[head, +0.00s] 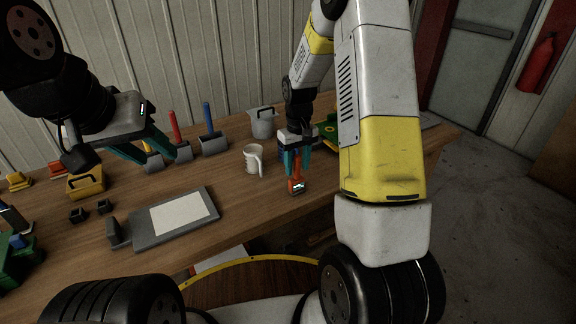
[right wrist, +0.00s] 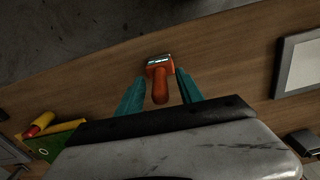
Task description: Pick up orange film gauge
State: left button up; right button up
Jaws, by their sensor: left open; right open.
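The orange film gauge (head: 297,186) stands on the wooden table, with a small lit display near its lower end. My right gripper (head: 294,165) is directly over it, fingers pointing down around its upper part. In the right wrist view the gauge (right wrist: 160,80) lies between the two teal fingers of the gripper (right wrist: 159,88), which is open. Small gaps seem to show beside the handle. My left gripper (head: 170,158) is open and empty, above the back left of the table, near the scrapers.
A grey board with a pale sheet (head: 180,216) lies front left. Bare table lies right of the gauge.

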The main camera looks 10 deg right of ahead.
grip_shut()
jog(key=shift+r, duration=0.1)
